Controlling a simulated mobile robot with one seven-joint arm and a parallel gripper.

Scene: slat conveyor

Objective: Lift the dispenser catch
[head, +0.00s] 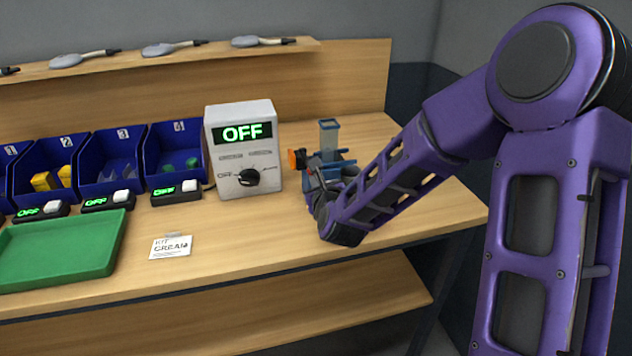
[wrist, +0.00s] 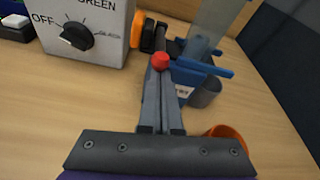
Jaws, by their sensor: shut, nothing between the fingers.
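The dispenser is a blue body (head: 331,160) with a clear upright hopper (head: 329,133) and an orange knob (head: 298,158) on its left side. It stands at the back right of the bench. In the wrist view the blue body (wrist: 190,78) has blue bars reaching right, and a red ball (wrist: 160,62) shows in front of it. I cannot tell for certain which part is the catch. My gripper (wrist: 162,76) is shut and empty, its fingertips right at the red ball; whether they touch it is unclear. In the head view my wrist hides the dispenser's lower front.
A white control box (head: 240,180) with a dial, reading OFF, stands left of the dispenser. Blue bins (head: 108,185), small OFF switches and a green tray (head: 60,262) lie further left. An orange cup (wrist: 232,138) is right of my fingers.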

